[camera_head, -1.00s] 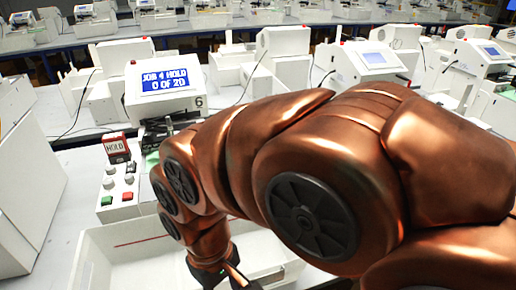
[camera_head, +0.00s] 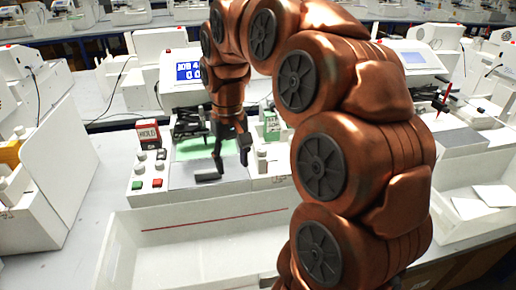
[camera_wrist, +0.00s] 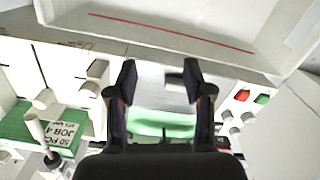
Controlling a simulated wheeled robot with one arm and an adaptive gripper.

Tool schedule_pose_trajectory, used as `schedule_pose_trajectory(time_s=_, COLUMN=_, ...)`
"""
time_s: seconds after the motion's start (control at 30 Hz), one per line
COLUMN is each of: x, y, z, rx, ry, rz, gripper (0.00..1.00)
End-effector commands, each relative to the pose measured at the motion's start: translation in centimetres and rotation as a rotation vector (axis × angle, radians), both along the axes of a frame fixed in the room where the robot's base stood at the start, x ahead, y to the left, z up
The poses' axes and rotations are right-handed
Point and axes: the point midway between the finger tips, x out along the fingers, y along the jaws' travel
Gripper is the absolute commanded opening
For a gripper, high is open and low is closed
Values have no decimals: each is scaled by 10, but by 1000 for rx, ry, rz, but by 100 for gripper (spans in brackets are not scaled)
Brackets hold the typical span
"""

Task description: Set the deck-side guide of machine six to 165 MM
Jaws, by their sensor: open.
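Machine six shows its blue display (camera_head: 188,72), partly covered by my arm. Its deck has a green area (camera_head: 193,149) and a grey front plate (camera_head: 180,177) with a dark bar on it. My gripper (camera_head: 231,165) is open and points down over the deck. In the wrist view my gripper (camera_wrist: 160,75) has its fingers apart, with the grey plate and green area (camera_wrist: 160,122) behind them and nothing held. White knobs (camera_wrist: 97,69) stand left of the fingers there, apart from them. I cannot tell which part is the deck-side guide, and no scale reading is legible.
A control panel with knobs, a green button (camera_head: 137,185) and a red button (camera_head: 157,183) lies left of the deck. A red HOLD sign (camera_head: 148,134) stands behind it. A green job box (camera_wrist: 45,127) stands beside the deck. A white tray (camera_head: 125,222) lies in front.

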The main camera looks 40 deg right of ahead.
Motion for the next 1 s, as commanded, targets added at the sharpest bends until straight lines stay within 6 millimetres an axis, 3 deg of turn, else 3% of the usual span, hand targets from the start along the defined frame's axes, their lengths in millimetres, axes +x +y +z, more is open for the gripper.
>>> schedule_pose_trajectory(time_s=0.2, x=47, y=-61, z=6, rx=-5, ry=-22, rz=-119, gripper=51)
schedule_pose_trajectory(time_s=0.5, x=74, y=-126, z=5, rx=-21, ry=-34, rz=-248, gripper=51)
schedule_pose_trajectory(time_s=0.77, x=77, y=-138, z=1, rx=-25, ry=-34, rz=-271, gripper=51)
schedule_pose_trajectory(time_s=1.0, x=76, y=-137, z=-21, rx=-24, ry=-30, rz=-269, gripper=51)
